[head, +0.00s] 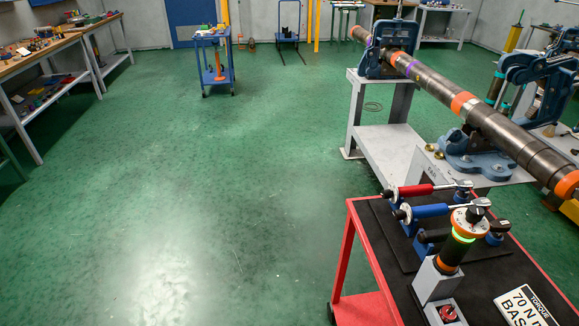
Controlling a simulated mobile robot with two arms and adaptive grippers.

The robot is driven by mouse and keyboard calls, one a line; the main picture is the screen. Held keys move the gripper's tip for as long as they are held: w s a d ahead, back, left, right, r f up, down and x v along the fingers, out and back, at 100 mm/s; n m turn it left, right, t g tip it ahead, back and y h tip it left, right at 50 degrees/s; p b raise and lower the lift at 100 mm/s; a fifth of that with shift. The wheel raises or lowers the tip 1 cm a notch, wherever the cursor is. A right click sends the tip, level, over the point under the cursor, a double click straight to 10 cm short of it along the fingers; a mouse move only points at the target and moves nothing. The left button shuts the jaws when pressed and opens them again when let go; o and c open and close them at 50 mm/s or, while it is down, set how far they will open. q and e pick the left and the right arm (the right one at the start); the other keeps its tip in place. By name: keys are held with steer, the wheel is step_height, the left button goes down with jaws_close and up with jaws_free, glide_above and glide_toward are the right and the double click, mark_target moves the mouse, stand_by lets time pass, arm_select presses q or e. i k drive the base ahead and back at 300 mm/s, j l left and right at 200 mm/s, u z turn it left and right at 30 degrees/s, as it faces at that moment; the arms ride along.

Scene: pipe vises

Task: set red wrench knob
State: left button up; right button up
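The red wrench (416,190) lies in a rack on the black top of the red cart (364,252) at the lower right. A small dark knob (389,194) shows at the left end of its handle; its setting is too small to read. A blue wrench (430,211) lies just in front of it, and a black-handled one is partly hidden behind an upright device (457,243) with a green glowing ring. A white sign (525,306) reading "TORQUE 70 N" and "BAS", cut off by the frame edge, lies on the cart. Neither of my grippers is in view.
A long steel pipe (435,84) with orange bands lies in blue vises on grey stands behind the cart. A blue trolley (213,62) stands at the back, and workbenches (40,57) line the left. The green floor (190,190) between is clear.

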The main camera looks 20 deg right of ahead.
mark_target(385, 193)
steer(key=i+j, duration=0.15)
steer(key=i, duration=0.35)
steer(key=i+j, duration=0.1)
steer(key=i, duration=0.4)
steer(key=i+j+z, duration=0.1)
steer(key=i, duration=0.35)
